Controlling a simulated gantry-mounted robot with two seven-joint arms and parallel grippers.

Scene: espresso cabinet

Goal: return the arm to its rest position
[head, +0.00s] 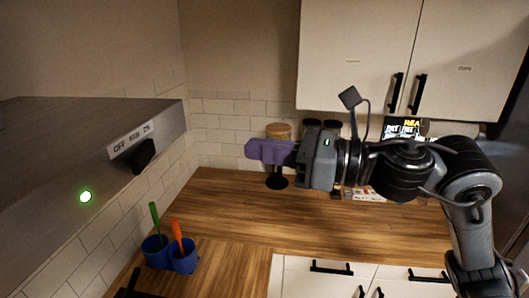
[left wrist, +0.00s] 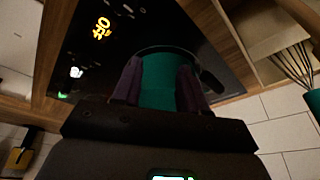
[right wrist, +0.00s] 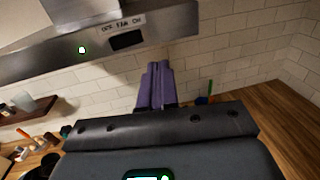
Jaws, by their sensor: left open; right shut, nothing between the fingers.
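My right gripper (head: 252,150) reaches in from the right in the head view, above the wooden counter, its purple fingers pointing left. In the right wrist view its fingers (right wrist: 157,86) are together with nothing between them. My left arm is not in the head view. In the left wrist view my left gripper (left wrist: 157,85) has its purple fingers apart, over a dark cooktop (left wrist: 120,45). A teal object (left wrist: 165,85) shows between and beyond the fingers; I cannot tell whether they touch it.
A grey hood (head: 60,150) with an OFF/FAN/ON switch (head: 142,155) and a lit green light (head: 85,197) is at the left. Blue cups (head: 184,260) with green and orange utensils stand on the counter (head: 230,225). White upper cabinets (head: 350,50) hang behind my right arm. The counter's middle is clear.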

